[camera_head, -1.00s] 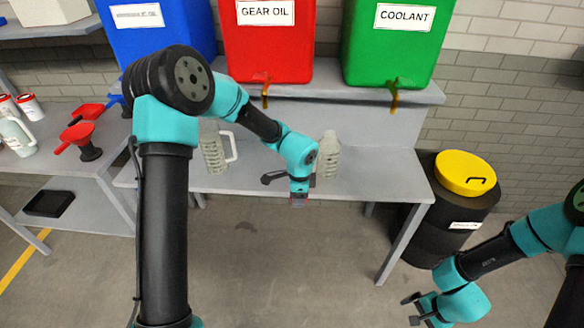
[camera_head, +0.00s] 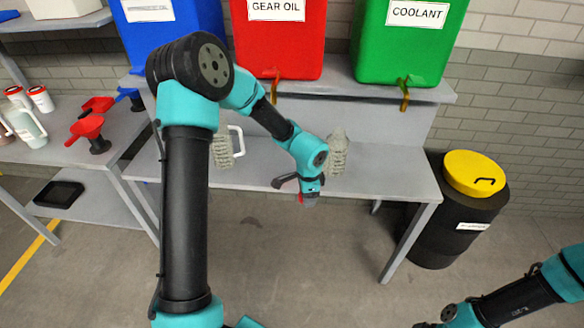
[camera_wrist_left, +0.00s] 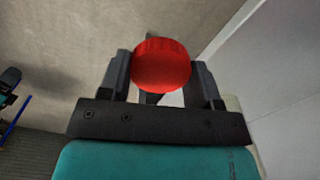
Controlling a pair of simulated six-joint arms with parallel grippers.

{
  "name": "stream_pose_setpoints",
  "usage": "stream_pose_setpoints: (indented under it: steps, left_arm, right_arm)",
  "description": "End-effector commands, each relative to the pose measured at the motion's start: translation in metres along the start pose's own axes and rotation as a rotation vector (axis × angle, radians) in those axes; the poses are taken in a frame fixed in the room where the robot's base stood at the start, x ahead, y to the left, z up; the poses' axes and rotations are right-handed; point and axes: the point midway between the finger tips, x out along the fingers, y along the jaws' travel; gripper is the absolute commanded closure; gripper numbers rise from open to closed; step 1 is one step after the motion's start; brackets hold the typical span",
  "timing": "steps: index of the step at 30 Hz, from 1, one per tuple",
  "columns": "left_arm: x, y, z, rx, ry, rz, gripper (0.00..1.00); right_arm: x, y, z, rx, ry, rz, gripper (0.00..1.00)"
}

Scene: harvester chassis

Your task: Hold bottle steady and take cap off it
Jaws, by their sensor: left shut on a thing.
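My left gripper (camera_head: 303,194) is shut on a red cap, in front of the workbench's front edge. In the left wrist view, the red cap (camera_wrist_left: 161,64) sits between the two dark fingers (camera_wrist_left: 160,85). A pale ribbed bottle (camera_head: 338,154) stands upright on the bench just behind my left wrist. Its narrow top shows no red cap, and its lower part is partly hidden. My right arm is at the lower right; its gripper is mostly below the picture edge.
A pale jug with a white handle (camera_head: 222,149) stands on the bench (camera_head: 385,180), left of the bottle. Red (camera_head: 277,45) and green (camera_head: 402,45) tanks with taps are on the shelf above. A black drum with a yellow lid (camera_head: 474,172) stands right of the bench.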

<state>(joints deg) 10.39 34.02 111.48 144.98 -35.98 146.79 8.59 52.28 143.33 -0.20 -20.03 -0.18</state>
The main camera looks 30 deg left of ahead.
Motion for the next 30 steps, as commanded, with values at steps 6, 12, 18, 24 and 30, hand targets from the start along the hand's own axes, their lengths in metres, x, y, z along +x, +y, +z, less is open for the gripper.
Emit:
stream_pose_setpoints:
  steps: [6, 12, 18, 24, 30]
  left_arm:
    - [0.005, -0.039, -0.008, -0.003, 0.000, 0.000, 0.71]
    - [0.009, -0.080, -0.016, -0.002, 0.000, -0.001, 0.71]
    - [0.012, -0.120, -0.025, -0.001, 0.001, -0.001, 0.71]
    - [0.015, -0.145, -0.030, -0.001, 0.000, 0.000, 0.71]
    - [0.014, -0.148, -0.031, 0.001, 0.000, 0.000, 0.71]
  right_arm:
    - [0.000, 0.000, 0.000, 0.001, 0.000, 0.000, 0.00]
    - [0.000, 0.000, 0.000, 0.001, 0.000, 0.000, 0.00]
    - [0.000, 0.000, 0.000, 0.001, 0.000, 0.000, 0.00]
    - [0.000, 0.000, 0.000, 0.002, 0.000, 0.000, 0.00]
    - [0.000, 0.000, 0.000, 0.002, 0.000, 0.000, 0.00]
